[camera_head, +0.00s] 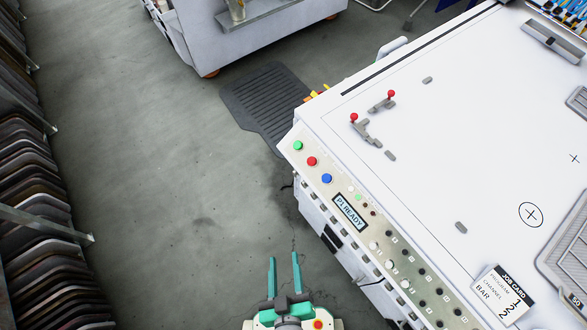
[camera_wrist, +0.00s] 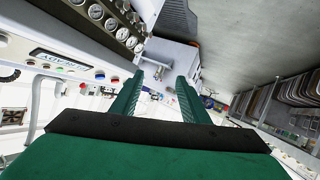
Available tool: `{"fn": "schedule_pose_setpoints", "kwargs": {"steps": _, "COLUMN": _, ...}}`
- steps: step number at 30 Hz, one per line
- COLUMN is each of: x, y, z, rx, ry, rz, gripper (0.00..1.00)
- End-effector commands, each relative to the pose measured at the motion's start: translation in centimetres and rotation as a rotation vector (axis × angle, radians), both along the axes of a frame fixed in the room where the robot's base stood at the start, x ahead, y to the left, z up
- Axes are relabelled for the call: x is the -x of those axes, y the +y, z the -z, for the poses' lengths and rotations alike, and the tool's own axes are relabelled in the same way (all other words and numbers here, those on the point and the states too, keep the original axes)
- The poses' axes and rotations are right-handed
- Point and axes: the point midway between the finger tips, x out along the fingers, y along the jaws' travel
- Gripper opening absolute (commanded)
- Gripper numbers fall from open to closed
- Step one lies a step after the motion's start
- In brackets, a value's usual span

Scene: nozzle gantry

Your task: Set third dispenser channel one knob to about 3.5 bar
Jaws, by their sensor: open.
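My gripper (camera_head: 284,259) is open and empty at the bottom of the head view, its two teal fingers over the floor left of the bench panel. The fingers also show in the wrist view (camera_wrist: 158,82), with nothing between them. Several round white-faced gauges (camera_wrist: 110,24) run along a dark panel at the upper left of the wrist view; their readings are too small to tell. The bench control panel (camera_head: 350,180) carries small dark and pale round fittings, including a pale one (camera_head: 390,264). I cannot tell which, if any, is the third dispenser's channel one knob.
The white bench (camera_head: 450,130) fills the right, with a job card (camera_head: 500,292) on it. Green, red and blue buttons (camera_head: 326,178) and a "P1 READY" display (camera_head: 350,212) sit on its panel. A rack of plates (camera_head: 30,190) stands left. Open floor (camera_head: 160,200) lies between.

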Motion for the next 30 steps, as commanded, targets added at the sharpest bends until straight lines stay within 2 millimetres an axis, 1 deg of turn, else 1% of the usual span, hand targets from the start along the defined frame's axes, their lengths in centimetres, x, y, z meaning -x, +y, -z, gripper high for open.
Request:
{"fn": "schedule_pose_setpoints", "kwargs": {"steps": 1, "x": -1.0, "y": 0.5, "z": 2.6, "rx": 0.078, "ry": 0.034, "rz": -0.045, "gripper": 0.41}}
{"fn": "schedule_pose_setpoints", "kwargs": {"steps": 2, "x": -1.5, "y": 0.8, "z": 4.1, "rx": 0.134, "ry": 0.059, "rz": -0.074, "gripper": 0.41}}
{"fn": "schedule_pose_setpoints", "kwargs": {"steps": 3, "x": -2.1, "y": 1.1, "z": 6.2, "rx": 0.207, "ry": 0.093, "rz": -0.113, "gripper": 0.41}}
{"fn": "schedule_pose_setpoints", "kwargs": {"steps": 5, "x": -3.0, "y": 1.5, "z": 9.0, "rx": 0.315, "ry": 0.142, "rz": -0.171, "gripper": 0.41}}
{"fn": "schedule_pose_setpoints", "kwargs": {"steps": 6, "x": -3.7, "y": 1.6, "z": 10.8, "rx": 0.389, "ry": 0.172, "rz": -0.207, "gripper": 0.41}}
{"fn": "schedule_pose_setpoints", "kwargs": {"steps": 9, "x": -5.6, "y": 1.8, "z": 14.9, "rx": 0.575, "ry": 0.247, "rz": -0.299, "gripper": 0.41}}
{"fn": "schedule_pose_setpoints", "kwargs": {"steps": 12, "x": -7.8, "y": 2.1, "z": 18.2, "rx": 0.763, "ry": 0.316, "rz": -0.393, "gripper": 0.41}}
{"fn": "schedule_pose_setpoints", "kwargs": {"steps": 15, "x": -10.1, "y": 2.3, "z": 20.8, "rx": 0.953, "ry": 0.383, "rz": -0.484, "gripper": 0.41}}
{"fn": "schedule_pose_setpoints", "kwargs": {"steps": 19, "x": -13.5, "y": 2.6, "z": 22.9, "rx": 1.201, "ry": 0.470, "rz": -0.590, "gripper": 0.41}}
{"fn": "schedule_pose_setpoints", "kwargs": {"steps": 21, "x": -15.5, "y": 2.6, "z": 23.4, "rx": 1.332, "ry": 0.522, "rz": -0.635, "gripper": 0.41}}
{"fn": "schedule_pose_setpoints", "kwargs": {"steps": 23, "x": -17.2, "y": 2.7, "z": 23.4, "rx": 1.444, "ry": 0.565, "rz": -0.670, "gripper": 0.41}}
{"fn": "schedule_pose_setpoints", "kwargs": {"steps": 24, "x": -18.4, "y": 2.9, "z": 23.3, "rx": 1.519, "ry": 0.595, "rz": -0.692, "gripper": 0.41}}
{"fn": "schedule_pose_setpoints", "kwargs": {"steps": 26, "x": -20.2, "y": 3.1, "z": 22.8, "rx": 1.626, "ry": 0.645, "rz": -0.718, "gripper": 0.41}}
{"fn": "schedule_pose_setpoints", "kwargs": {"steps": 27, "x": -21.4, "y": 3.3, "z": 22.2, "rx": 1.697, "ry": 0.680, "rz": -0.731, "gripper": 0.41}}
{"fn": "schedule_pose_setpoints", "kwargs": {"steps": 29, "x": -23.2, "y": 3.6, "z": 21.2, "rx": 1.798, "ry": 0.734, "rz": -0.746, "gripper": 0.41}}
{"fn": "schedule_pose_setpoints", "kwargs": {"steps": 30, "x": -24.2, "y": 3.9, "z": 20.4, "rx": 1.861, "ry": 0.773, "rz": -0.754, "gripper": 0.41}}
